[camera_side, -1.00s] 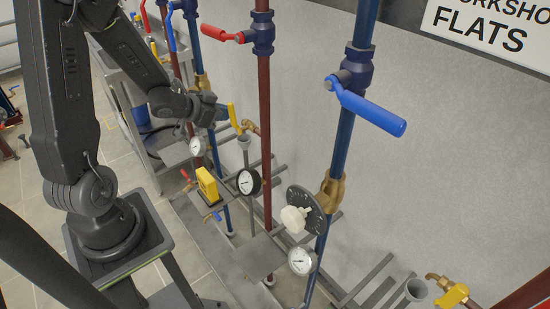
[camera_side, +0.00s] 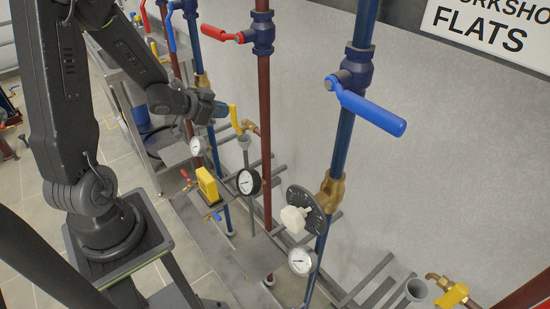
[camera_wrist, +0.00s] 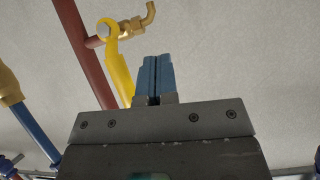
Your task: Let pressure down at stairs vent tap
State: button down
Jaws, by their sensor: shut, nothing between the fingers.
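A brass tap (camera_wrist: 132,24) with a long yellow lever (camera_wrist: 121,70) sits on a red pipe against the wall. In the side view this brass tap (camera_side: 247,126) and its yellow lever (camera_side: 234,117) are just right of my gripper (camera_side: 222,110). In the wrist view my gripper (camera_wrist: 155,70) has its blue fingers pressed together with nothing between them. The lever hangs down just left of the fingers, and its lower end is hidden behind the gripper body. I cannot tell whether they touch. No label for the stairs shows.
Another yellow-handled tap (camera_side: 452,297) is at the lower right. A red lever (camera_side: 220,33) and a blue lever (camera_side: 368,108) stick out from upright pipes. Gauges (camera_side: 248,181) and a yellow box (camera_side: 207,186) stand below. A grey funnel (camera_side: 244,142) is under the near tap.

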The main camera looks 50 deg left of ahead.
jog(key=v, duration=0.7)
dwell(0.4)
jog(key=w+d+r+n+g+y, duration=0.1)
jog(key=d+r+n+g+y, duration=0.1)
jog(key=d+r+y, duration=0.45)
jog(key=s+d+r+g+h, duration=0.4)
jog(key=s+d+h, duration=0.2)
jog(key=s+d, duration=0.4)
jog(key=d, duration=0.3)
jog(key=shift+s+d+r, duration=0.2)
jog(key=shift+d, duration=0.2)
